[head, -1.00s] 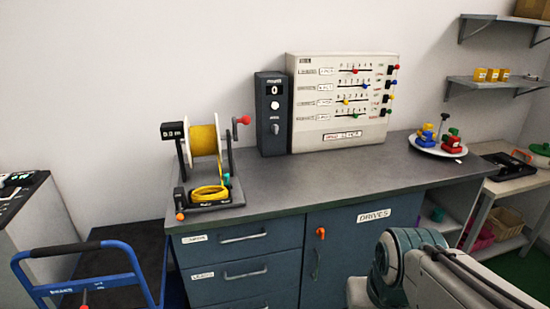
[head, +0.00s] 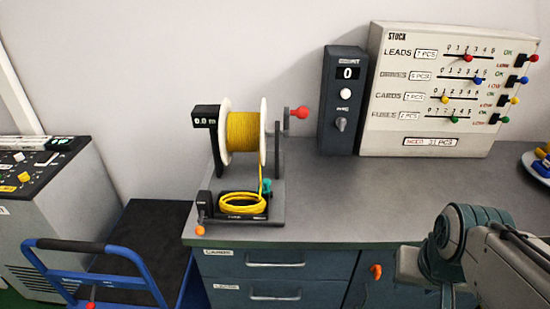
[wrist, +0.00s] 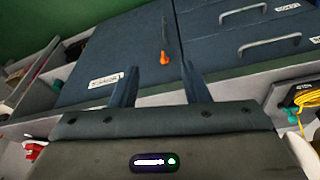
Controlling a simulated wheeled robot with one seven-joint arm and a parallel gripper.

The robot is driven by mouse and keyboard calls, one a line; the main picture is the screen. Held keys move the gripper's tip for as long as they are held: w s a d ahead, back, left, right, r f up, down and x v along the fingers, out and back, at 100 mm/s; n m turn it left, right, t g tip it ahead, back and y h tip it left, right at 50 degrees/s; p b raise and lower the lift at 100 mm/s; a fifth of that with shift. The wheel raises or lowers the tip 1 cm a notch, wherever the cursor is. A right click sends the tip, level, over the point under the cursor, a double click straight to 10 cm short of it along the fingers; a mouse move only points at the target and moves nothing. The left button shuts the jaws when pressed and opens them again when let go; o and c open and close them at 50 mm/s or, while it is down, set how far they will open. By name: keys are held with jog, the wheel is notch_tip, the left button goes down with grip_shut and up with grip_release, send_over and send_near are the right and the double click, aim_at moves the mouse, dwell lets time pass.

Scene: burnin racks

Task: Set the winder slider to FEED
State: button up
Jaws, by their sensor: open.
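The winder (head: 278,205) stands on the left end of the grey counter in the head view. It carries a spool of yellow cable (head: 245,131), a red crank knob (head: 301,112) and a small dark display (head: 206,116). A yellow coil (head: 243,203) lies in its front tray, with a teal knob (head: 266,186) beside it. An orange knob (head: 200,231) is at its front left corner. I cannot read any FEED mark. My gripper (wrist: 160,85) is open and empty in the wrist view, apart from the winder, whose yellow cable shows at the right edge (wrist: 308,94).
A dark unit with a dial (head: 341,100) and a panel of coloured sliders (head: 440,110) stand at the back of the counter (head: 345,205). A blue trolley (head: 95,247) and a grey console (head: 50,215) are at left. An orange handle (wrist: 165,58) is on the cabinet door.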

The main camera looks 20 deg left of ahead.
jog(key=w+n+t+h+p, duration=0.1)
jog(key=w+n+t+p, duration=0.1)
jog(key=w, duration=0.8)
jog(key=n+t+y+p, duration=0.2)
jog(key=n+y+p, duration=0.2)
jog(key=n+y, duration=0.75)
send_over(268, 182)
jog(key=s+d, duration=0.7)
jog(key=d, duration=0.4)
jog(key=m+y, duration=0.1)
jog(key=m, duration=0.1)
jog(key=x, duration=0.9)
jog(key=p+x, duration=0.1)
jog(key=x, duration=0.3)
jog(key=shift+w+a+f, duration=0.1)
jog(key=shift+f, duration=0.25)
